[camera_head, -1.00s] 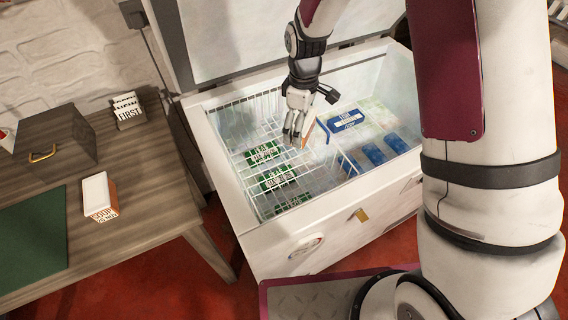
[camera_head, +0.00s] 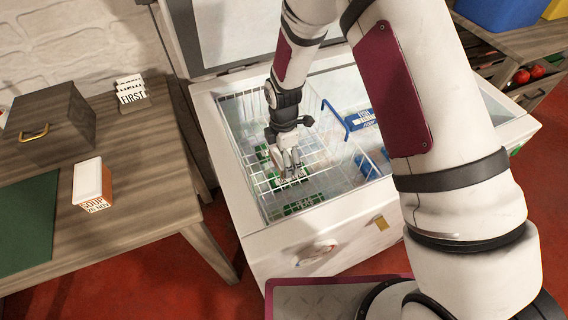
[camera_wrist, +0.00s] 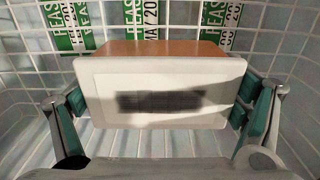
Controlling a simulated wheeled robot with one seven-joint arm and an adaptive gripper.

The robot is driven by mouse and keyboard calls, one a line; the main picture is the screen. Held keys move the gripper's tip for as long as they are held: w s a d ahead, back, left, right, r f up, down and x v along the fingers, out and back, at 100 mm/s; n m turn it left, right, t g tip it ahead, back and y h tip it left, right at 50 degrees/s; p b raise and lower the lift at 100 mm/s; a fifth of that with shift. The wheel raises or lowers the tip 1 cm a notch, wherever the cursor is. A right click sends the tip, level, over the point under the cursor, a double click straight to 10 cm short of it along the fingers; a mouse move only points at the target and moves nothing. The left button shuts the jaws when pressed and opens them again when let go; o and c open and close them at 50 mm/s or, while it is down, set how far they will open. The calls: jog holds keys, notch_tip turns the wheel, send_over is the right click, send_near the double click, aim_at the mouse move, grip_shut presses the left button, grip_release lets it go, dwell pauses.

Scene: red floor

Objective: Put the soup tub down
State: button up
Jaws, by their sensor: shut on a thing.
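The soup tub (camera_wrist: 160,92), with a white lid and an orange-brown side, fills the middle of the wrist view. My gripper (camera_wrist: 163,112) is shut on it, one finger at each side. In the head view my gripper (camera_head: 290,170) points down into the wire basket (camera_head: 248,125) at the left of the open chest freezer (camera_head: 330,245). The tub is mostly hidden by my gripper there. I cannot tell whether it touches the basket floor. Green-labelled packs (camera_head: 305,204) lie in the basket, just beyond the tub in the wrist view.
A blue box (camera_head: 362,120) and blue tubs (camera_head: 366,166) are in the freezer's right part. Another white-lidded soup tub (camera_head: 91,181) stands on the wooden table (camera_head: 140,200) at left, near a green mat (camera_head: 25,225), a drawer box (camera_head: 50,120) and a sign (camera_head: 131,93).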

jog(key=shift+f, duration=1.95)
jog(key=o, duration=1.2)
jog(key=shift+f, duration=0.15)
notch_tip(320, 180, up, 12)
jog(key=shift+r+p, duration=0.2)
jog(key=shift+p, duration=0.1)
